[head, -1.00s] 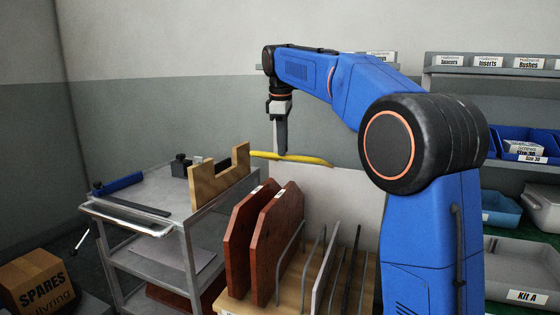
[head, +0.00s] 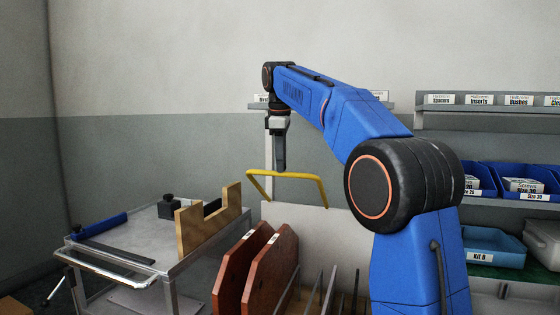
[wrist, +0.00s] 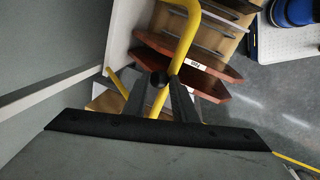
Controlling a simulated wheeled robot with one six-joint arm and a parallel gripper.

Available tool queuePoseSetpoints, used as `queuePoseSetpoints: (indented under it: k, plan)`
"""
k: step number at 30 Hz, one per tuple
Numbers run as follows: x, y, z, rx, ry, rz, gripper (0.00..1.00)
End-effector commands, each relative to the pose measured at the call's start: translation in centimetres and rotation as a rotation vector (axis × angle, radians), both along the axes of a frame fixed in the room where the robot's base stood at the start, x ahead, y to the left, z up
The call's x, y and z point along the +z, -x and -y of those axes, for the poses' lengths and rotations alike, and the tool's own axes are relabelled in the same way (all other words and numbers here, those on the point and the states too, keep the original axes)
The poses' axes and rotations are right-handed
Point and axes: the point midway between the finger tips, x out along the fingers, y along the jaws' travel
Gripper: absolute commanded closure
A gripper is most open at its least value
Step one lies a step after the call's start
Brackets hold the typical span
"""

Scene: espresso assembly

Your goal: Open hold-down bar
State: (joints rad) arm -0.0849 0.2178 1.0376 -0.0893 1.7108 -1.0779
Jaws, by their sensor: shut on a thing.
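The yellow hold-down bar (head: 288,176) shows in the head view as a bent frame, its crosspiece above the rack and its two legs sloping down at the ends. My gripper (head: 280,169) points down and is shut on the crosspiece. In the wrist view the bar (wrist: 187,40) runs from the top edge down to my gripper (wrist: 160,82). Part of it is hidden there by the fingers. Where the bar joins the rack is not clear in the head view.
Red-brown boards (head: 270,265) stand upright in the rack below the bar. A grey cart (head: 120,262) with a notched wooden block (head: 208,219) stands to the left. A shelf with blue bins (head: 532,183) is at the right.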

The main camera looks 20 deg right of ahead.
Motion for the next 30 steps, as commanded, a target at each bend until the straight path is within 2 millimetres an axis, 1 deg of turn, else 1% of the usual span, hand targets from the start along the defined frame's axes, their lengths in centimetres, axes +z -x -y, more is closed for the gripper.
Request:
queuePoseSetpoints:
  k: [1, 2, 3, 4, 5, 6, 9, 16, 19, 23, 30]
  plan:
    - [-1.3, -0.9, 0.8, -0.011, 0.014, -0.012, 1.00]
    - [-1.3, -0.9, 0.8, -0.011, 0.014, -0.012, 0.73]
    - [-1.3, -0.9, 0.8, -0.011, 0.014, -0.012, 0.63]
    - [-1.3, -0.9, 0.8, -0.011, 0.014, -0.012, 0.57]
    - [-1.3, -0.9, 0.8, -0.011, 0.014, -0.012, 0.53]
    - [-1.2, -0.9, 0.8, -0.011, 0.014, -0.012, 0.52]
    - [-1.2, -0.8, 0.8, -0.010, 0.013, -0.010, 0.57]
    - [-1.1, -0.8, 0.8, -0.010, 0.013, -0.010, 0.57]
    - [-0.6, -0.7, 0.8, -0.010, 0.013, -0.009, 0.57]
    - [1.0, -0.4, 0.5, -0.010, 0.012, -0.006, 0.57]
    - [4.6, 0.4, -0.1, -0.007, 0.008, -0.004, 0.57]
